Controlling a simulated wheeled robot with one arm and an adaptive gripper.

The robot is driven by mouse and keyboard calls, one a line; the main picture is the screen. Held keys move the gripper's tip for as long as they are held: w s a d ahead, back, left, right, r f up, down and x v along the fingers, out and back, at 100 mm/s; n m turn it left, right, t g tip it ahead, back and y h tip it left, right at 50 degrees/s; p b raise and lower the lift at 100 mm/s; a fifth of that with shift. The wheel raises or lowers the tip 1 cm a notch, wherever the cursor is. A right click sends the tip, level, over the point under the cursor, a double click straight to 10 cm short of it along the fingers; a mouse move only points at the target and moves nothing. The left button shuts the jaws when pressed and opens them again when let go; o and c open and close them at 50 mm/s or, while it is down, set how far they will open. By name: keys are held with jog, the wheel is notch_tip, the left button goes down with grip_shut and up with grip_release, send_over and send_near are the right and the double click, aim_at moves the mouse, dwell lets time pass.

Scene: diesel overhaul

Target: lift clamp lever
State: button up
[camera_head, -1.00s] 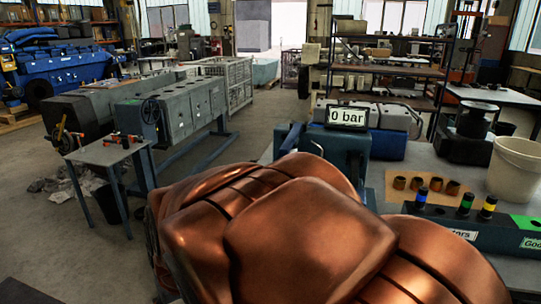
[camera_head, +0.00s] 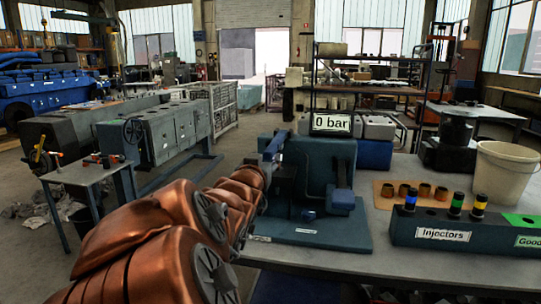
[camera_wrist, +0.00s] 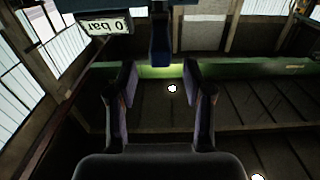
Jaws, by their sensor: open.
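The test stand (camera_head: 315,165) is a blue block on a blue base plate on the bench, with a "0 bar" display (camera_head: 331,123) on top. A blue lever (camera_head: 275,146), which looks like the clamp lever, sticks up at its left side. In the wrist view a blue bar (camera_wrist: 160,42), apparently that lever, points down from the top, centred between the fingers and just beyond their tips. My gripper (camera_wrist: 160,76) is open and empty. In the head view my copper-coloured arm reaches to the stand's left side and the fingers are hard to make out. Contact cannot be told.
A blue injector rack (camera_head: 440,232) holds several banded injectors at the right. Several brown rings lie on a tan mat (camera_head: 382,200) behind it. A white bucket (camera_head: 507,172) stands at the right. A small side table (camera_head: 85,172) stands left of my arm. The bench front is clear.

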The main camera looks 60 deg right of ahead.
aim_at(271, 148)
jog(key=shift+x, duration=3.75)
jog(key=shift+f, duration=0.1)
grip_shut()
